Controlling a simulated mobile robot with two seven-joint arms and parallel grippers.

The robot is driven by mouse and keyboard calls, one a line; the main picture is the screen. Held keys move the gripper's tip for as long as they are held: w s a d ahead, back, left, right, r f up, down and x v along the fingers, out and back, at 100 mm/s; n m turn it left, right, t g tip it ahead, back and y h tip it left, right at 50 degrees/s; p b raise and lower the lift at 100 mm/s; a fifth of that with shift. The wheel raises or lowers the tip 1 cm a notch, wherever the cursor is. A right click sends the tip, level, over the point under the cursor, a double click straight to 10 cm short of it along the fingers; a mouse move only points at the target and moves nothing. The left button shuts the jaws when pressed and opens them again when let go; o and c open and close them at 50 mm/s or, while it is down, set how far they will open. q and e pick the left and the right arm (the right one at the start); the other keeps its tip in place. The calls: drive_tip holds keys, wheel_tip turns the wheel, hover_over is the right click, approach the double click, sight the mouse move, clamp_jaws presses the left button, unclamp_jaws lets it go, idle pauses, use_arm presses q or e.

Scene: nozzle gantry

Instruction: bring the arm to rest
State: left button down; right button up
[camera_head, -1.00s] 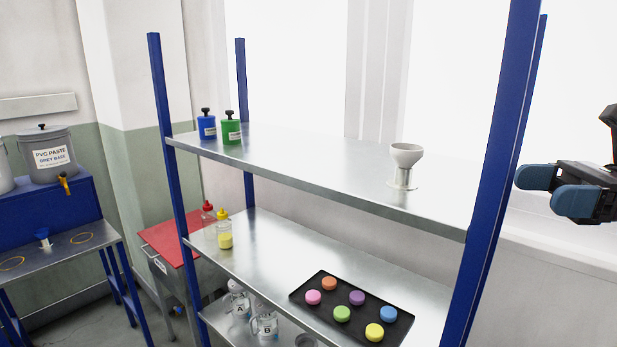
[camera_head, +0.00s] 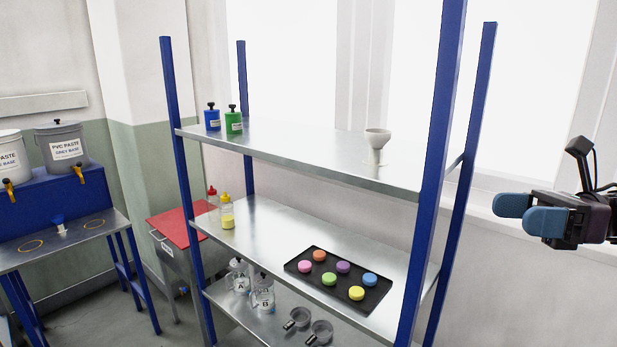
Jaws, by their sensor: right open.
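My right gripper (camera_head: 521,213) comes in from the right edge, with two blue fingertips pointing left. It is open and nothing shows between the fingers. It hangs in free air to the right of the shelf rack's blue posts (camera_head: 433,170), apart from them in the picture. My left gripper is not in view.
A metal rack has a top shelf (camera_head: 290,146) with a blue bottle (camera_head: 212,119), a green bottle (camera_head: 233,122) and a white funnel (camera_head: 377,140). Its middle shelf holds a black tray (camera_head: 338,290) of coloured discs. A blue-legged table (camera_head: 65,245) stands at left.

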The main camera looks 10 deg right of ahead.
drive_tip(key=w+a+f+m+t+h, duration=0.1)
drive_tip(key=a+f+m+t+h, duration=0.3)
drive_tip(key=f+m, duration=0.9)
drive_tip(key=w+a+f+m+t+h, duration=0.1)
drive_tip(key=a+f+m+t, duration=0.4)
drive_tip(key=f+m, duration=0.8)
drive_tip(key=s+f+m+g+h, duration=0.1)
drive_tip(key=s+f+m+h, duration=0.5)
drive_tip(key=f+m, duration=0.5)
drive_tip(key=s+f+m+g+h, duration=0.1)
drive_tip(key=s+f+m+h, duration=0.5)
drive_tip(key=f+m, duration=0.4)
drive_tip(key=shift+s+a+f+m+h, duration=0.3)
drive_tip(key=shift+s+f+m, duration=0.1)
drive_tip(key=shift+s+f, duration=0.2)
